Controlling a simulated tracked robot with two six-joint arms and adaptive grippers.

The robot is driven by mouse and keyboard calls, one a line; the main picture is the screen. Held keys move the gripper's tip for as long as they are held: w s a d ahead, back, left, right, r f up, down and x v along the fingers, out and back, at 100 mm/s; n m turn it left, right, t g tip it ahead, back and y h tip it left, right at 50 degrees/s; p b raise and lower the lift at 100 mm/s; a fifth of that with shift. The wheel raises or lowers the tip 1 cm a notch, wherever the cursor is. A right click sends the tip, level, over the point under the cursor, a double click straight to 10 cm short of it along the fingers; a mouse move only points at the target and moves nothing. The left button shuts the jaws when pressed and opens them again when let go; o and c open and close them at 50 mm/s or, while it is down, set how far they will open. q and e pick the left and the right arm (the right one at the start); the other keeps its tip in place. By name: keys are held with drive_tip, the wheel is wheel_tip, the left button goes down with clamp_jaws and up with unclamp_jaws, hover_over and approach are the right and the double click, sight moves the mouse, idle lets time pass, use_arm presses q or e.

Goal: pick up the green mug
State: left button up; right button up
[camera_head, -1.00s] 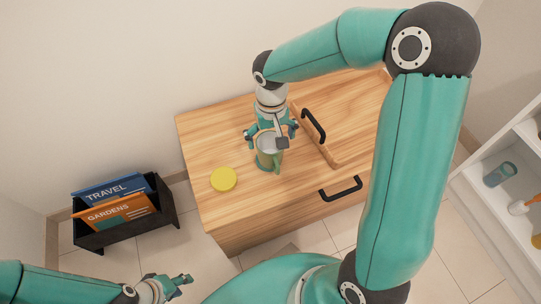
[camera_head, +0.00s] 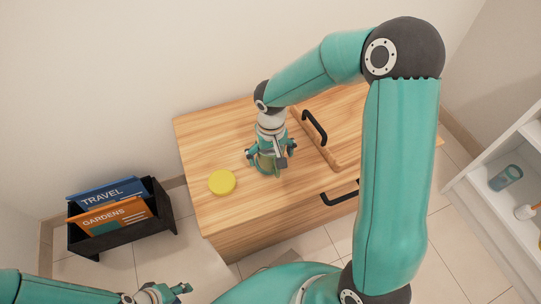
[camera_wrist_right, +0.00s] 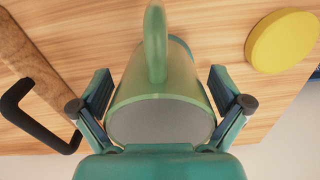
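The green mug (camera_head: 266,164) stands on the wooden cabinet top, partly hidden by my right gripper (camera_head: 269,157). In the right wrist view the mug (camera_wrist_right: 172,84) shows its grey inside towards the camera, with its handle at the upper side. My right gripper (camera_wrist_right: 160,104) is open there, with one finger on each side of the mug and narrow gaps that look clear of its wall. My left gripper (camera_head: 178,290) is at the bottom left of the head view, away from the mug; its finger opening is too small to tell.
A yellow disc (camera_head: 222,182) lies on the wooden cabinet (camera_head: 205,150), left of the mug. A wooden panel with a black handle (camera_head: 314,127) is to the right. A black rack (camera_head: 120,232) holds books on the floor at left; a white shelf (camera_head: 480,200) stands at right.

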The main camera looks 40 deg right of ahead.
drive_tip(key=c, duration=1.1)
